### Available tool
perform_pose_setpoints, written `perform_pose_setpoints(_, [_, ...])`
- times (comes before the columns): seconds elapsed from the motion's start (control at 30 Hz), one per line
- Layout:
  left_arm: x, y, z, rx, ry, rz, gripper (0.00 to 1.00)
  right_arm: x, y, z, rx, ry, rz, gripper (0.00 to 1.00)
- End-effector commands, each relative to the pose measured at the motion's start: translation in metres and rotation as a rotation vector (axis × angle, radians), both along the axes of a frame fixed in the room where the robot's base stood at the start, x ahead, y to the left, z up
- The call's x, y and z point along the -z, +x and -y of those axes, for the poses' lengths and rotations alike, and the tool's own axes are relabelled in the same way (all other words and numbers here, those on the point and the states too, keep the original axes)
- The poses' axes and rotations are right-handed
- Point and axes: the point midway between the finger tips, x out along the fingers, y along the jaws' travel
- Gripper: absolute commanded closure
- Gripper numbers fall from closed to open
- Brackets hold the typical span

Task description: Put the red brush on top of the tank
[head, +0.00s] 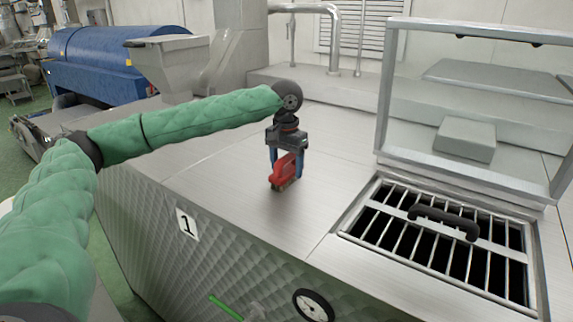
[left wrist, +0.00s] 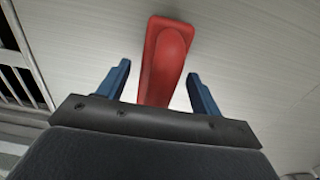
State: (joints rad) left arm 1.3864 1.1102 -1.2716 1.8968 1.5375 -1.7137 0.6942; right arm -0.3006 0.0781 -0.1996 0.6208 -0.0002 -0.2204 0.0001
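The red brush (head: 283,171) is on the flat metal top of the tank (head: 225,185), bristles down, and appears to rest on it. My left gripper (head: 286,163) points down over the brush, with its blue fingers on either side of the handle. In the left wrist view the red brush (left wrist: 166,62) lies between the fingertips, with a clear gap on both sides, so the gripper is open. The label 1 (head: 187,224) is on the tank's front. My right gripper is not in view.
A barred grate (head: 400,236) with a black handle (head: 444,221) covers an opening at the right, under a raised framed lid (head: 384,95). A metal hopper (head: 168,62) and a blue machine (head: 95,62) stand at the back left. The tank top around the brush is clear.

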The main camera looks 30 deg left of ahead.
Motion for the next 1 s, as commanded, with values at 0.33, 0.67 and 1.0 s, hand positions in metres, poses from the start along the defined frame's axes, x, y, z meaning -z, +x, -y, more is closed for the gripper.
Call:
perform_pose_setpoints(0.33, [-0.003,0.000,0.000,0.000,0.000,0.001,0.35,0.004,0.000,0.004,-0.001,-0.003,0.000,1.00])
perform_pose_setpoints(0.67, [-0.053,0.000,0.001,0.002,-0.001,0.004,0.35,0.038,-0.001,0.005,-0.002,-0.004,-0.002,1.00])
perform_pose_setpoints(1.0, [-0.106,0.000,-0.001,0.001,0.000,0.002,0.35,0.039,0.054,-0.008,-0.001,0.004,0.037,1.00])
